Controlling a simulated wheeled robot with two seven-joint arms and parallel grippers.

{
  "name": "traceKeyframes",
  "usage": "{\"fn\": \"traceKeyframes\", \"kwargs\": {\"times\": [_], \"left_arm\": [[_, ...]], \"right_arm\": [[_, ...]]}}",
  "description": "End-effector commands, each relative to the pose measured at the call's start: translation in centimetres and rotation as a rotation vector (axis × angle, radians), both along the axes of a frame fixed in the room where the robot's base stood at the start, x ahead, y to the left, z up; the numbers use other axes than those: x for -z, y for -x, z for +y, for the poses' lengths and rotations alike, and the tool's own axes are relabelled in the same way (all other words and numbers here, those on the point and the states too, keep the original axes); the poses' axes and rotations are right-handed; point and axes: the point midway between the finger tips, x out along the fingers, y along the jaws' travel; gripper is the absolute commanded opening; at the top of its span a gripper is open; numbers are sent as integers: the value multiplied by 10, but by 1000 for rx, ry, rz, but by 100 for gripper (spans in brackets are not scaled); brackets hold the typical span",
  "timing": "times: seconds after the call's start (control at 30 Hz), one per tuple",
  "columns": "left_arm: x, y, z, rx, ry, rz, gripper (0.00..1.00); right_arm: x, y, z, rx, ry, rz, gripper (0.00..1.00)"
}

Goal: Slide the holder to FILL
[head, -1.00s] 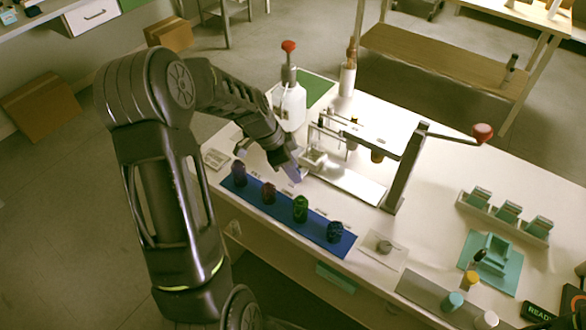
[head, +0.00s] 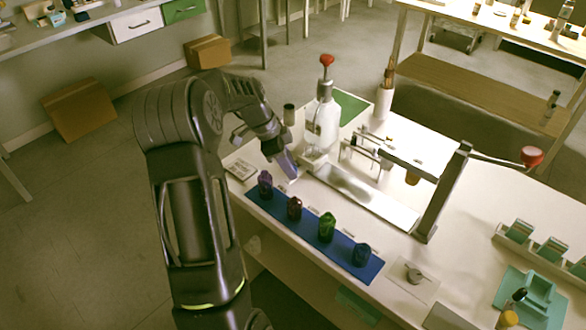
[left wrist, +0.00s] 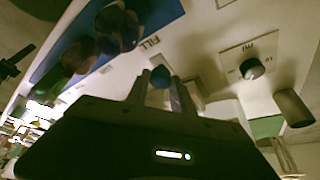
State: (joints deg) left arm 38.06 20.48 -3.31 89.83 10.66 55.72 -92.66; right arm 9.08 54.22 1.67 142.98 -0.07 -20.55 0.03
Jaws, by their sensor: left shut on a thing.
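The holder (head: 314,158) is a small pale block at the left end of the metal rail (head: 365,195), below the clear dispenser bottle (head: 323,122) with a red knob. My left gripper (head: 290,170) is at the holder's left side, pointing down, and is shut on it. In the left wrist view a small rounded blue part (left wrist: 160,77) shows between my fingers (left wrist: 160,92). A FILL label (left wrist: 150,43) lies on the table just beyond the fingertips there. The gripper's body hides much of the holder in that view. My right gripper is not in view.
A blue mat (head: 315,240) with a row of dark coloured bottles stands close in front of the rail. A press frame with a red-ended lever (head: 530,157) rises at the rail's right. A dark cylinder (head: 289,115) stands behind my gripper.

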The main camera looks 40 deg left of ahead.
Motion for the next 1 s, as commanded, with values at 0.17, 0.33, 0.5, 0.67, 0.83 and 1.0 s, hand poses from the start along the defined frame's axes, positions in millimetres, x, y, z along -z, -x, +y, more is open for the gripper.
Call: {"fn": "traceKeyframes", "kwargs": {"times": [0.17,0.33,0.5,0.67,0.83,1.0], "left_arm": [[-2,0,5,-7,-11,-5,41],[-1,0,4,-6,-9,-3,50],[-1,0,3,-4,-7,-3,50],[-8,2,5,-4,-8,-3,50],[-30,8,12,-6,-10,-6,50],[-56,16,20,-6,-10,-6,50]], "right_arm": [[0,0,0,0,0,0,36],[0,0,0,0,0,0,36],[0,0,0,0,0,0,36],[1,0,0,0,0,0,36],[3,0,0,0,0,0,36],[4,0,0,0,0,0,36]]}}
